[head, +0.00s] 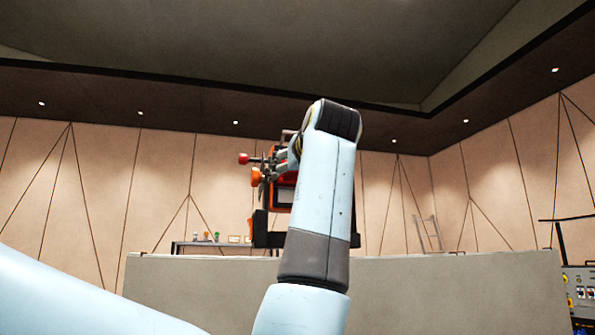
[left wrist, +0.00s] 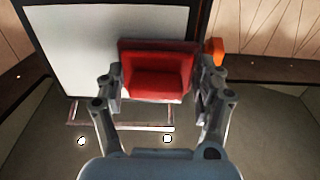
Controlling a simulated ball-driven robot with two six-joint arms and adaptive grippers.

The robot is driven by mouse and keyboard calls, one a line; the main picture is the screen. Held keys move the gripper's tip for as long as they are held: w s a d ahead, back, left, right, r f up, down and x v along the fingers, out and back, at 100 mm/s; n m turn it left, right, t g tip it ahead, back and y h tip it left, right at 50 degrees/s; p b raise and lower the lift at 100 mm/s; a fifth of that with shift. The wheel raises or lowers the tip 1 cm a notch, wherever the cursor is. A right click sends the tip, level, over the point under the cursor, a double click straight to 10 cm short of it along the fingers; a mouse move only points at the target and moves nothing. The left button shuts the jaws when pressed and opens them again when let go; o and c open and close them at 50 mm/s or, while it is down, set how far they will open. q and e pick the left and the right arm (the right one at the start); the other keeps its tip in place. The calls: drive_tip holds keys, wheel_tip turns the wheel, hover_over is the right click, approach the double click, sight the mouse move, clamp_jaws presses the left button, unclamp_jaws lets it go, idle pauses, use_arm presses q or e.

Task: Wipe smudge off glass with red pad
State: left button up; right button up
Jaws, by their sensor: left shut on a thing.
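In the left wrist view the red pad (left wrist: 158,84) is a block with a hollowed face, held between the two fingers of my left gripper (left wrist: 160,92). Behind it is a pale flat pane (left wrist: 62,48) in a dark frame, which looks like the glass. The pad overlaps the pane's lower right in the picture; I cannot tell whether they touch. No smudge can be made out. In the head view my left gripper (head: 279,162) is raised, partly behind my own pale blue arm, which hides most of the pad and the pane.
A long grey partition (head: 430,295) crosses the front. Beyond it, a dark table (head: 215,247) holds several small items. A red knob (head: 243,158) and an orange knob (head: 257,177) show beside my gripper. A control panel (head: 580,298) stands at the far right.

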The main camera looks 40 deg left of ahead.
use_arm(q)
drive_tip(key=w+d+p, duration=0.1)
drive_tip(key=w+d, duration=0.4)
drive_tip(key=w, duration=0.1)
drive_tip(key=shift+w+d+p, duration=0.35)
drive_tip(key=shift+w, duration=0.05)
drive_tip(key=shift+s+a+f, duration=0.1)
drive_tip(key=shift+s+a, duration=0.15)
drive_tip(key=shift+s, duration=0.05)
drive_tip(key=shift+c, duration=1.1)
drive_tip(key=shift+s+a+b, duration=0.4)
drive_tip(key=shift+s+a, duration=0.95)
drive_tip(key=shift+s, duration=0.25)
drive_tip(key=shift+s+a+b, duration=0.35)
drive_tip(key=shift+s+a, duration=0.95)
drive_tip(key=shift+s, duration=0.25)
